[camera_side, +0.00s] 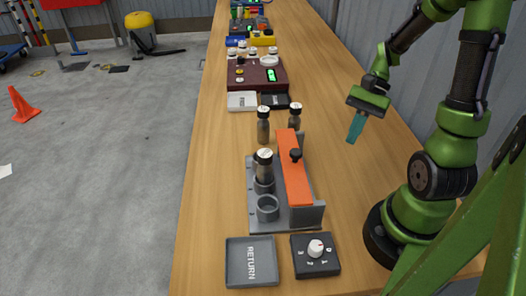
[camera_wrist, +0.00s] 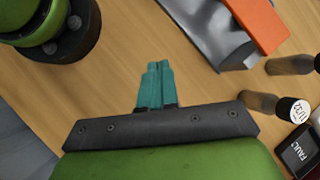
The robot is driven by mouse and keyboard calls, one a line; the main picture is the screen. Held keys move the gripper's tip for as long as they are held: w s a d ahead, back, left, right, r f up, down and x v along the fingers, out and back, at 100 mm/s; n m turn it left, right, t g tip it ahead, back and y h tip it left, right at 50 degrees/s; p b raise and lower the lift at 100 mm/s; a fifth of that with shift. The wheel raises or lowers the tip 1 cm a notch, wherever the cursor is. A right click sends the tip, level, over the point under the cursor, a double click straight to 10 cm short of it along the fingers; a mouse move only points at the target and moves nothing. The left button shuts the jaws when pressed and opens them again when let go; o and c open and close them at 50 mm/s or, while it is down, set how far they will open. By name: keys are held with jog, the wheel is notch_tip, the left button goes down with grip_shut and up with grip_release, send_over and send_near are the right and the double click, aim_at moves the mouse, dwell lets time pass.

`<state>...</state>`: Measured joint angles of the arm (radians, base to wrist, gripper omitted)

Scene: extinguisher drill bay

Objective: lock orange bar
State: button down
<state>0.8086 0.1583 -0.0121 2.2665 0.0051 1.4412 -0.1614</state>
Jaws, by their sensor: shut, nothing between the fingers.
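The orange bar (camera_side: 295,168) lies along the top of a grey rack (camera_side: 284,216), with a black knob (camera_side: 296,155) on it. The rack has round sockets; the front socket (camera_side: 268,208) is empty and a dark vial with a white cap (camera_side: 264,166) stands in another. My gripper (camera_side: 356,127) is shut and empty, above the table to the right of the rack and apart from it. In the wrist view its teal fingers (camera_wrist: 156,85) are together. The orange bar's end (camera_wrist: 262,22) shows at the upper right there; the knob is not in that view.
Two more vials (camera_side: 263,125) (camera_side: 295,116) stand behind the rack. A RETURN tray (camera_side: 236,264) and a dial box (camera_side: 315,256) sit in front. White and black pads and a dark red device (camera_side: 257,75) lie farther back. Bare table lies under my gripper.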

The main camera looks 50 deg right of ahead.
jog(key=d+m+t+y, duration=0.1)
jog(key=m+y, duration=0.1)
jog(key=w+d+r+m+t+y, duration=0.1)
jog(key=m+t+y, duration=0.1)
jog(key=y, duration=0.1)
jog(key=d+r+m+t+y, duration=0.1)
jog(key=m+t+y, duration=0.1)
jog(key=y, duration=0.1)
jog(key=shift+w, duration=0.2)
send_near(292, 158)
jog(key=x, duration=0.4)
jog(key=shift+w+f, duration=0.1)
jog(key=shift+w, duration=0.05)
dwell(0.3)
jog(key=shift+w+a, duration=1.1)
